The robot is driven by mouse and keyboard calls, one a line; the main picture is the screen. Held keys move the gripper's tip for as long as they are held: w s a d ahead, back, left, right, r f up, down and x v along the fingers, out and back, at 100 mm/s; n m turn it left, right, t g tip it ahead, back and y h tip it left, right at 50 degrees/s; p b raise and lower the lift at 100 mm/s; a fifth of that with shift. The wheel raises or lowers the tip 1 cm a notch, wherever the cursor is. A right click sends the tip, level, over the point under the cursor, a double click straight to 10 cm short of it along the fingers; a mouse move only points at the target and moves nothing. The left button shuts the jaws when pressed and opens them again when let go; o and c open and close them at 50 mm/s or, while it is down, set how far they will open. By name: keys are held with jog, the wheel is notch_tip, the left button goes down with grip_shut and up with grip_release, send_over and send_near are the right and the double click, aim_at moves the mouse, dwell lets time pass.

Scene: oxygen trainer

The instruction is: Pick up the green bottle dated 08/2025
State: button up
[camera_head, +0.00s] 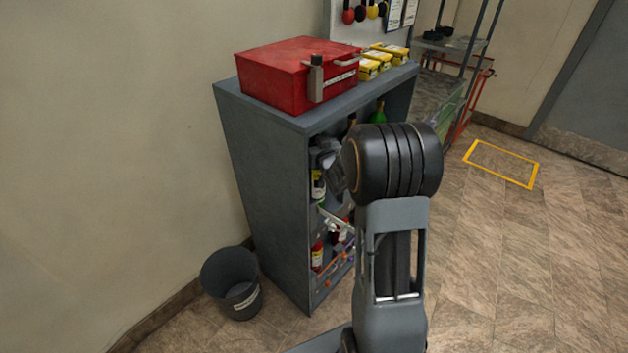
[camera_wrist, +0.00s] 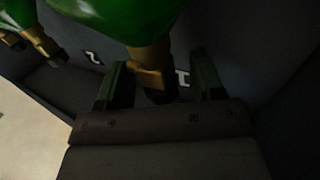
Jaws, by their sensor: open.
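In the wrist view a green bottle (camera_wrist: 120,15) with a brass neck (camera_wrist: 150,58) and a dark end reaches between the two fingers of my gripper (camera_wrist: 160,82). The fingers are open, one on each side of the neck; I cannot tell whether either touches it. A second green bottle (camera_wrist: 15,12) with a brass valve (camera_wrist: 42,42) is at the upper left, outside the fingers. No 08/2025 date can be read on either. In the head view a green bottle (camera_head: 377,113) shows in the upper part of the grey cabinet (camera_head: 262,190); my arm hides much of the opening.
A red box (camera_head: 275,75) and several yellow packs (camera_head: 372,62) stand on the cabinet top. Labelled bottles (camera_head: 317,187) are on a lower shelf. A dark bin (camera_head: 232,285) stands left of the cabinet. The floor to the right is open, with a yellow marked square (camera_head: 500,163).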

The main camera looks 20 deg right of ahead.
jog(key=shift+c, duration=0.3)
grip_shut()
dwell(0.3)
jog(key=shift+r, duration=0.2)
dwell(0.3)
